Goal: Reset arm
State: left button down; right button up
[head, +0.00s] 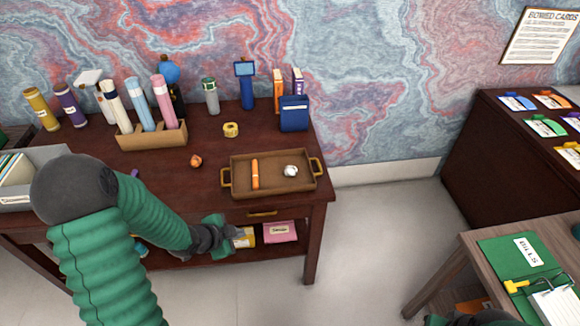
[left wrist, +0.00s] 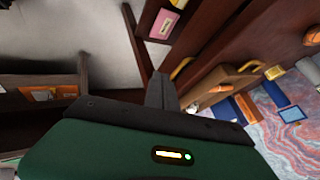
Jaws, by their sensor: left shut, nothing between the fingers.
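My left arm comes in from the left in the head view, and its gripper (head: 222,238) is shut and empty. It hangs in front of the dark wooden desk (head: 215,160), near the desk's front edge and left of the drawer handle. In the left wrist view the closed fingers (left wrist: 160,90) point toward the desk's underside and floor.
A brown tray (head: 274,188) with gold handles holds an orange stick (head: 255,174) and a small white item (head: 291,170). Tubes stand in a wooden holder (head: 152,136) behind. A pink box (head: 281,231) lies on the lower shelf. A second table (head: 470,246) stands right; floor between is clear.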

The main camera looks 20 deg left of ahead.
pick_arm(q)
jog(key=s+d+r+n+g, duration=0.2)
jog(key=s+d+r+n, duration=0.2)
jog(key=d, duration=0.3)
jog(key=s+d+r+n+g+y+p, duration=0.1)
jog(key=s+d+r+n+g, duration=0.2)
jog(key=s+d+r+n, duration=0.2)
jog(key=d+n, duration=0.1)
jog(key=d, duration=0.2)
jog(key=shift+s+p, duration=0.3)
jog(key=shift+s, duration=0.05)
jog(key=shift+d, duration=0.2)
